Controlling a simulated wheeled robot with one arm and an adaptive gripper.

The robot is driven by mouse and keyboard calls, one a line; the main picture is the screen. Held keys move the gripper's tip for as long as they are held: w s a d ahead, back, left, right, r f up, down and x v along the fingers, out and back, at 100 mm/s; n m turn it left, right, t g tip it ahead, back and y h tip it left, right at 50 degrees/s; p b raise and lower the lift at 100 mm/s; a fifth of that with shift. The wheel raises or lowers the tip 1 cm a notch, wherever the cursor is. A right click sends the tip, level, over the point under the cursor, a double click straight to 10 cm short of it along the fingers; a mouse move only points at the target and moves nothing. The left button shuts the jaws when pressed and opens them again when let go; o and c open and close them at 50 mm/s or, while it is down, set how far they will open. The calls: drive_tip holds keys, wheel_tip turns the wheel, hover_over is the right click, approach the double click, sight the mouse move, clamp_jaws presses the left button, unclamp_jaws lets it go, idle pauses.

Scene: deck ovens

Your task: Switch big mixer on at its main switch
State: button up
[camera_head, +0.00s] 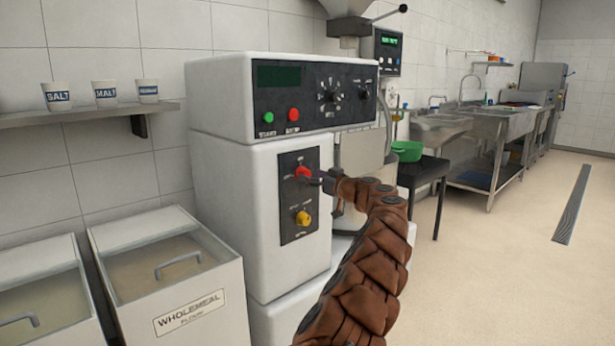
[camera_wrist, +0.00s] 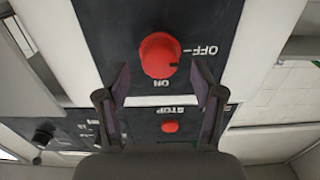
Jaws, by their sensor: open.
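The big mixer (camera_head: 230,170) is a white cabinet with dark control panels. Its red main switch knob (camera_head: 302,172) sits on the lower panel; in the wrist view this round knob (camera_wrist: 158,55) has "OFF" at its right and "ON" below it. A dark mark on the knob's right edge faces "OFF". My gripper (camera_head: 316,178) is at the knob, coming from the right in the head view. In the wrist view its open fingers (camera_wrist: 160,80) stand to either side, just below the knob, with no visible grip on it. Contact cannot be told.
A yellow knob (camera_head: 302,218) sits below the red one. Green (camera_head: 268,117) and red (camera_head: 293,114) buttons and a dial (camera_head: 330,96) are on the upper panel. Flour bins (camera_head: 200,310) stand at the left. A dark table (camera_head: 425,172) with a green bowl (camera_head: 407,150) is behind.

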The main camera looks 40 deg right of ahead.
drive_tip(key=shift+w, duration=1.2)
drive_tip(key=c, duration=1.1)
